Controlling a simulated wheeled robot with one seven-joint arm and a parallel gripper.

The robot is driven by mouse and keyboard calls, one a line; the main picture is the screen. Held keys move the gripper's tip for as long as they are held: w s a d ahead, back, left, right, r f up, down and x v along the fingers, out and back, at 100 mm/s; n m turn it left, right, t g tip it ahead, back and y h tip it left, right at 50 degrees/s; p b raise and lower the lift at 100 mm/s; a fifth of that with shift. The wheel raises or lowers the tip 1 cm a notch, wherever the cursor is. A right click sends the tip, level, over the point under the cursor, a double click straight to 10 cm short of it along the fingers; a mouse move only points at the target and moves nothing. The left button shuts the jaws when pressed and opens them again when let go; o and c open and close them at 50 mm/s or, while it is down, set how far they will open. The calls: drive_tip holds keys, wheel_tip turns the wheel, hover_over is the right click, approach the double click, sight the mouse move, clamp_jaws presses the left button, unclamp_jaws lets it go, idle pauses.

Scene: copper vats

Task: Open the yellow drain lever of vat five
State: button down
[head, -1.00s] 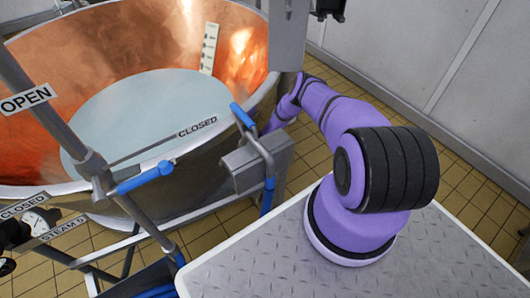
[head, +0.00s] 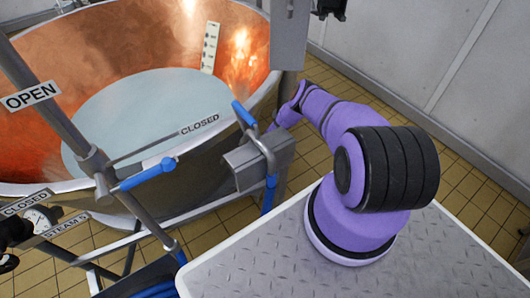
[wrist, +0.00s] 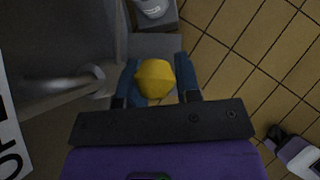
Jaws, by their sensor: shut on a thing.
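In the wrist view a yellow knob (wrist: 155,78), the visible end of the drain lever, sits between the two blue fingers of my gripper (wrist: 157,82). My gripper is shut on it. The rest of the lever is hidden beneath the knob and fingers. In the head view the copper vat (head: 110,45) fills the left, with pale liquid (head: 150,105) inside. There my gripper and the yellow lever are hidden behind the vat's frame and the grey box (head: 258,165); only my purple arm shows, reaching down behind them.
Blue-handled bars (head: 147,175) and grey pipes stand at the vat's front. Signs read OPEN (head: 32,96) and CLOSED (head: 200,125). A grey post (head: 289,35) rises close to my arm. Tiled floor (head: 465,185) is clear at the right.

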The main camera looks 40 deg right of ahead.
drive_tip(key=shift+s+a+t+h, duration=0.3)
drive_tip(key=shift+a+t+h, duration=0.2)
drive_tip(key=shift+h, duration=0.5)
drive_tip(key=shift+a, duration=0.1)
drive_tip(key=c, duration=1.1)
unclamp_jaws()
drive_tip(key=v, duration=1)
drive_tip(key=shift+s+a+r, duration=0.15)
drive_tip(key=shift+s+a, duration=0.1)
